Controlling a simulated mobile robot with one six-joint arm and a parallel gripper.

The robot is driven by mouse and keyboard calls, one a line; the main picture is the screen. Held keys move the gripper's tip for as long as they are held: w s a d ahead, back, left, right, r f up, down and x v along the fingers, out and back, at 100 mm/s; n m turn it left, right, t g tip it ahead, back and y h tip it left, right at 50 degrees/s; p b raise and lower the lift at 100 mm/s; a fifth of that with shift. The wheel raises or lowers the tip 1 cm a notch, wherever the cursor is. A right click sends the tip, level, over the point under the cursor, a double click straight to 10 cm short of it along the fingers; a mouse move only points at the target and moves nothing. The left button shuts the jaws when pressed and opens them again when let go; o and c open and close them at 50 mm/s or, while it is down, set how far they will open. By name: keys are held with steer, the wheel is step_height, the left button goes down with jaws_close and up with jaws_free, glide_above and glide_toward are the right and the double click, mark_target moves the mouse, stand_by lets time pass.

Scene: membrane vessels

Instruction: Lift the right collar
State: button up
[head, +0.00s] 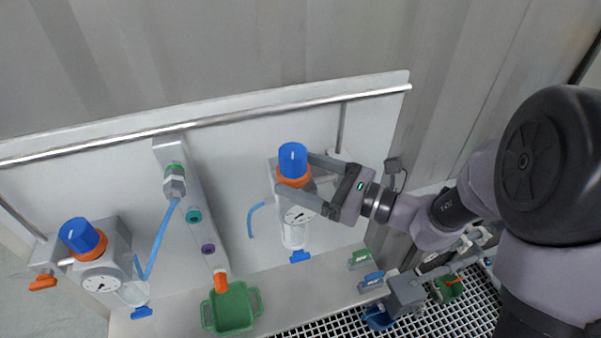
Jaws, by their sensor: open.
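The right vessel (295,231) stands upright against the white panel, with a blue cap (293,157), a round gauge and a clear lower body. The right collar (292,181) is an orange ring just below the blue cap. My gripper (293,178) comes in from the right, its fingers spread apart on either side of the cap and collar. One finger reaches beside the cap at the upper side, the other passes lower, near the gauge. I cannot tell whether either finger touches the collar. The left vessel also has an orange collar (94,252) under a blue cap (82,235).
A metal rail (220,120) runs along the panel above the vessels. A green bin (232,309) sits below the middle column, under an orange outlet (221,282). Green (360,259) and blue (371,281) labelled blocks stand on the ledge at right. A blue tube (160,240) hangs near the left vessel.

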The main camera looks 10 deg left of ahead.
steer(key=shift+a, duration=0.2)
jaws_close()
steer(key=shift+r+p, duration=0.6)
steer(key=shift+r, duration=0.25)
jaws_free()
steer(key=shift+w+f, duration=0.1)
steer(key=shift+d, duration=0.15)
steer(key=v, duration=1.7)
